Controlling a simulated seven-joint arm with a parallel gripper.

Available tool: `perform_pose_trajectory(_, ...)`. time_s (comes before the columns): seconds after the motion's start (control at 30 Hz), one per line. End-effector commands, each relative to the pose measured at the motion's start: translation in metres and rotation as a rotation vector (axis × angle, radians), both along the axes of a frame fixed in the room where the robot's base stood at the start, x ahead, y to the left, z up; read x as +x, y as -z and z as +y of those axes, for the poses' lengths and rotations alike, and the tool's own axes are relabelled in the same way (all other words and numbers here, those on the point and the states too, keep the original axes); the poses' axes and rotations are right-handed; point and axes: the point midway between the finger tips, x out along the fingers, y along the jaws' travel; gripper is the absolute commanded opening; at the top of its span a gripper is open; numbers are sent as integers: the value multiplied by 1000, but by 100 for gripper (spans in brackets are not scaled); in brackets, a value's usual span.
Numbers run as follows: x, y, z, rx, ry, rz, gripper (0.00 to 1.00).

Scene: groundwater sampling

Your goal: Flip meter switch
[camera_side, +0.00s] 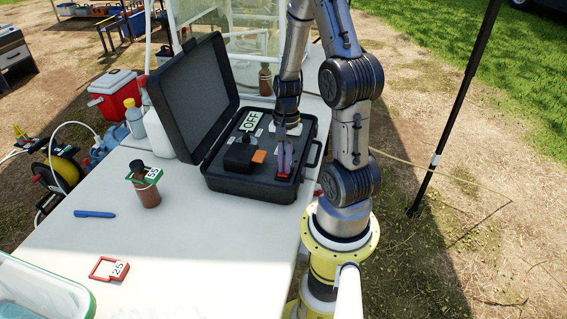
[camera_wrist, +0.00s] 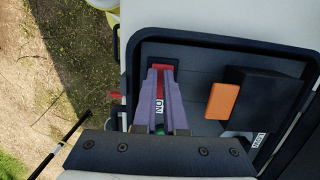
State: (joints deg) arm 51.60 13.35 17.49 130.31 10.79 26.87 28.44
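The meter lies in an open black case (camera_side: 214,169) on the white table, and its display (camera_side: 250,121) reads OFF. A red switch strip (camera_side: 281,172) is at the case's right side. In the wrist view the red part (camera_wrist: 163,63) shows at my fingertips, with an ON label (camera_wrist: 160,106) and a green spot (camera_wrist: 160,129) seen between the fingers. My gripper (camera_side: 285,165) points down over this strip. In the wrist view its purple fingers (camera_wrist: 160,75) stand a narrow gap apart. Whether they touch the switch is hidden.
An orange block (camera_side: 259,156) and a dark box (camera_side: 238,154) sit in the case left of my gripper. The raised lid (camera_side: 195,90) stands behind.

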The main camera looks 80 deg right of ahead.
Motion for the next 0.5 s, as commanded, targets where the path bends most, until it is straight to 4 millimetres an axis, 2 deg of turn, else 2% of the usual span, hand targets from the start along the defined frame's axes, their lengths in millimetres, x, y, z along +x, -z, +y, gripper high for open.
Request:
perform_pose_trajectory(0.03,3,2,-12,-27,0,-11,0)
perform_pose_trajectory(0.1,3,2,-16,-27,2,-12,0)
perform_pose_trajectory(0.5,3,0,-17,-24,1,-12,0)
